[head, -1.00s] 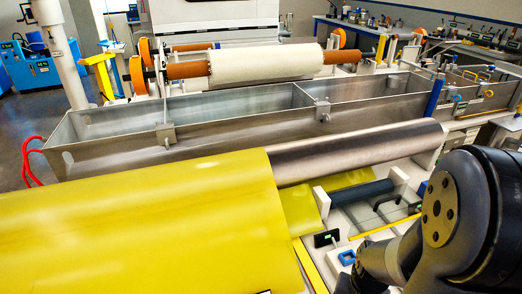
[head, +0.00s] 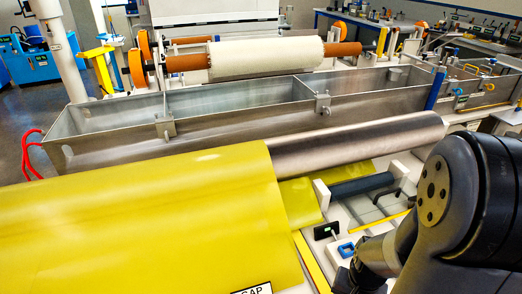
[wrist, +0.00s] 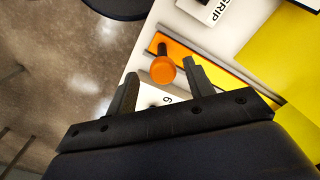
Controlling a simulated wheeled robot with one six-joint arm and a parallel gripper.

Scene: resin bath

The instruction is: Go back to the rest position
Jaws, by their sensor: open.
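My gripper (wrist: 160,82) shows in the wrist view with its two dark fingers apart. An orange round knob (wrist: 163,70) appears between the fingertips; nothing is seen clamped, and I cannot tell how far below them it lies. The knob sits by an orange strip (wrist: 180,52) along a grey rail. In the head view my dark arm fills the lower right corner, and the gripper itself is hidden or out of frame there.
A yellow sheet (head: 140,230) covers the lower left, beside a bare metal roller (head: 360,142). Behind are a long steel bath (head: 110,155) and a white roll (head: 265,55). A black object edge (wrist: 115,8) and open floor (wrist: 60,60) show in the wrist view.

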